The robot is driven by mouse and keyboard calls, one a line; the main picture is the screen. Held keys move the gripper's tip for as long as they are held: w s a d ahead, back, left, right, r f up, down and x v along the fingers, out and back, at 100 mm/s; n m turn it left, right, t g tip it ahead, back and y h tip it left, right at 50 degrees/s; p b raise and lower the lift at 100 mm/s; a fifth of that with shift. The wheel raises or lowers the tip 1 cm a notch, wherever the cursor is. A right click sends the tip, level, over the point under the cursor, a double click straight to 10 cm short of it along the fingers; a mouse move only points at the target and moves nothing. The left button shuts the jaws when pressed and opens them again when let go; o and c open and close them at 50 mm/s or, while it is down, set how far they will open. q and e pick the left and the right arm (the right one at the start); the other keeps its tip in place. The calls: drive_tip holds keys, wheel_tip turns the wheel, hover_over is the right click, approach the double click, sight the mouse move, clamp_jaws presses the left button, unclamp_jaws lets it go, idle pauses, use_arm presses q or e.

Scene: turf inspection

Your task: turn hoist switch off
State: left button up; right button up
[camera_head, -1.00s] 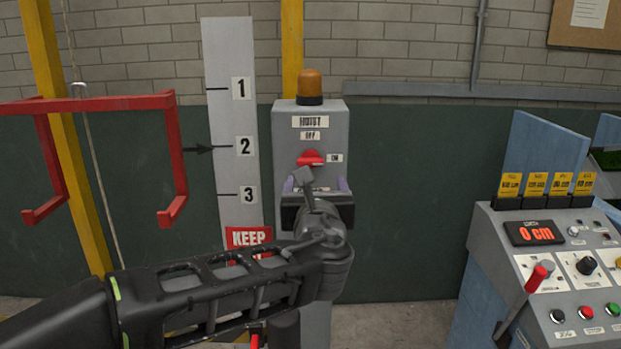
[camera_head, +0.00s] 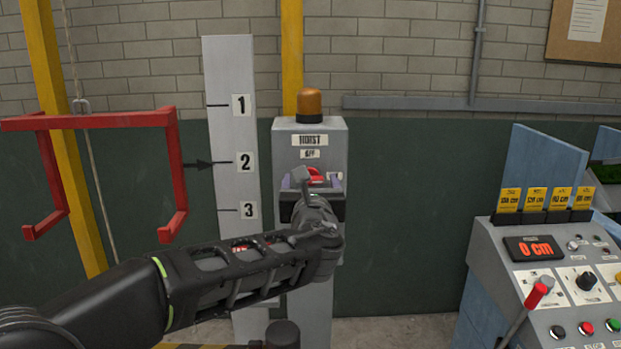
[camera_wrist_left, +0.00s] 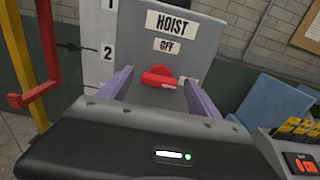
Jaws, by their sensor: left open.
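The hoist box (camera_head: 283,150) is a grey post with HOIST and OFF labels and a red rotary switch (camera_head: 316,174) on its front. In the left wrist view the switch (camera_wrist_left: 158,77) lies about horizontal, one end towards a small label on its right that a finger partly covers. My left gripper (camera_head: 312,184) is in front of the box, and its open purple fingers (camera_wrist_left: 160,90) stand on either side of the switch. I cannot tell whether they touch it. My right gripper is not in view.
An amber lamp (camera_head: 309,105) tops the box. A red hoist frame (camera_head: 90,121) hangs at the left, its arrow near 2 on the scale board (camera_head: 228,70). A control console (camera_head: 500,262) reading 0 cm stands at the right, with levers and buttons.

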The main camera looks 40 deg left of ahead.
use_arm(q)
drive_tip(key=shift+w+a, duration=0.3)
drive_tip(key=shift+w, duration=0.1)
drive_tip(key=shift+c, duration=0.3)
drive_tip(key=c, duration=1.3)
drive_tip(key=shift+f+n+b, duration=0.2)
drive_tip(key=shift+n+b, duration=0.4)
drive_tip(key=shift+b, duration=0.55)
drive_tip(key=n+b, duration=0.7)
drive_tip(key=b, duration=0.1)
drive_tip(key=n+b, duration=0.6)
drive_tip(key=b, duration=0.3)
drive_tip(key=shift+s+a+f+n, duration=0.15)
drive_tip(key=shift+f+n, duration=0.05)
drive_tip(key=shift+n, duration=0.2)
drive_tip(key=shift+r+n+b, duration=0.1)
drive_tip(key=shift+n+b, duration=1)
drive_tip(key=shift+n, duration=0.4)
